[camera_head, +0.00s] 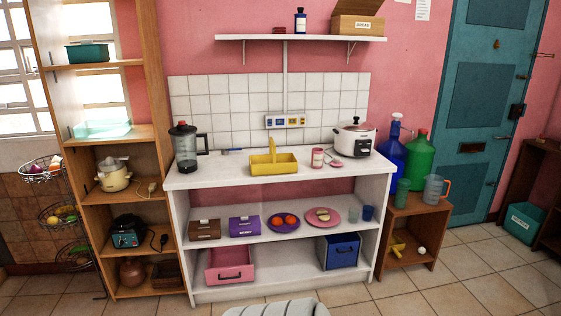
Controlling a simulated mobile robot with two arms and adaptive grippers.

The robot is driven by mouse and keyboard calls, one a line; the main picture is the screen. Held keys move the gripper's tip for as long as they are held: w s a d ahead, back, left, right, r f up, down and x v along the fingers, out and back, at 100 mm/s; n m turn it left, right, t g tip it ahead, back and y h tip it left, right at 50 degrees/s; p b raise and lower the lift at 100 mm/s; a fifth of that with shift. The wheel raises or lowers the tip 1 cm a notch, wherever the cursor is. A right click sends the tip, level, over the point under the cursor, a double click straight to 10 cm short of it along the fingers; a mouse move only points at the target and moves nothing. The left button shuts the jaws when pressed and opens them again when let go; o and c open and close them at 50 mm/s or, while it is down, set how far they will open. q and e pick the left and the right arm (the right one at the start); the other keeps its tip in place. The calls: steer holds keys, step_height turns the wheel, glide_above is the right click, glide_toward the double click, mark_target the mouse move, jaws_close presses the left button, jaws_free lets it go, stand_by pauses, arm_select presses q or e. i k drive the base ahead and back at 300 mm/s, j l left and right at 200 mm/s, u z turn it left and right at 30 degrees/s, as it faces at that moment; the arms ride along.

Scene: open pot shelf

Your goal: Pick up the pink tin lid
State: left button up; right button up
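A pink tin (317,158) with a pale label stands upright on the white counter, right of the yellow basket. A small flat pink piece (335,163), which looks like the tin lid, lies on the counter just right of the tin, in front of the white rice cooker (355,140). It is too small to make out its details. Neither of my grippers is in view.
The white counter (220,176) also holds a blender (186,150) at the left and a yellow basket (273,164) with an upright handle. The counter's front edge near the tin is clear. A wooden side table (410,208) with jugs stands at the right.

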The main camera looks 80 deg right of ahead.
mark_target(337, 162)
steer(key=z, duration=3.15)
